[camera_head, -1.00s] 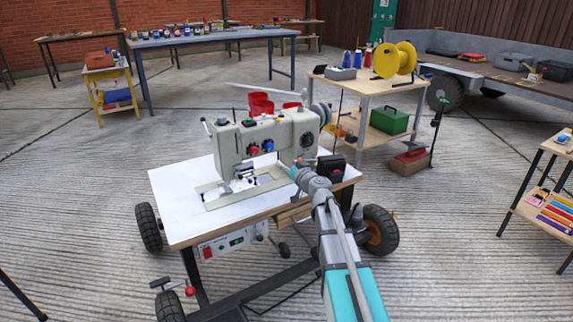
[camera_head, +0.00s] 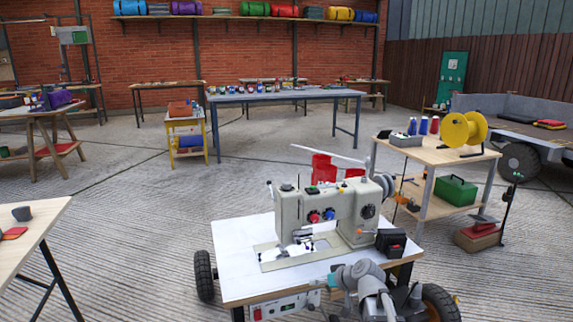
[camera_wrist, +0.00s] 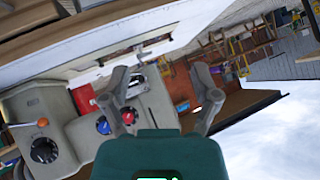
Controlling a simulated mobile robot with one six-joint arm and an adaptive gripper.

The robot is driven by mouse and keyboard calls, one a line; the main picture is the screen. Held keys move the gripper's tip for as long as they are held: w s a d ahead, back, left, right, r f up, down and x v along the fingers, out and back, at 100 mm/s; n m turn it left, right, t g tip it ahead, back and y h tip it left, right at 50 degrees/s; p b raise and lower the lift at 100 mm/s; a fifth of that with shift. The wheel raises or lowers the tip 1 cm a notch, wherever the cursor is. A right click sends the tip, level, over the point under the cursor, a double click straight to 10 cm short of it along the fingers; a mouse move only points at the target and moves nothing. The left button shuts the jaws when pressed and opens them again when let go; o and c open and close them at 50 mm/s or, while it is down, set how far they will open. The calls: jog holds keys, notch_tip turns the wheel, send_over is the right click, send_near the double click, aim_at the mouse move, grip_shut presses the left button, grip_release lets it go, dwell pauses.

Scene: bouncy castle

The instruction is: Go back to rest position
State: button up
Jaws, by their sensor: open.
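My gripper (camera_wrist: 160,78) shows in the wrist view with its two grey fingers apart and nothing between them. Behind the fingers in that view is the sewing machine (camera_wrist: 80,140), tilted in the picture, with its red and blue knobs. In the head view the cream sewing machine (camera_head: 330,208) stands on a wheeled white-topped table (camera_head: 243,262). My arm is folded low at the bottom of the head view, close to the table's front right edge. I cannot make out the fingers there, nor whether the arm touches the table.
A wooden cart (camera_head: 460,153) with a yellow spool (camera_head: 463,129) and a green box (camera_head: 457,190) stands to the right. A blue table (camera_head: 285,96) and a yellow stand (camera_head: 186,121) are behind. Another table (camera_head: 30,235) is at the left. Open concrete floor lies between them.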

jog(key=s+d+m+g+h+p, duration=0.2)
jog(key=s+d+g+h+p, duration=0.15)
jog(key=s, duration=0.55)
jog(key=s+d+m+g+h+p, duration=0.2)
jog(key=s+d+g+h, duration=0.15)
jog(key=s, duration=0.55)
notch_tip(320, 180, up, 36)
jog(key=p, duration=3.7)
jog(key=shift+w+a+r, duration=0.2)
jog(key=shift+a+r, duration=0.05)
jog(key=shift+a, duration=0.2)
jog(key=shift+c, duration=1.2)
jog(key=shift+s+f, duration=0.1)
jog(key=shift+c, duration=0.3)
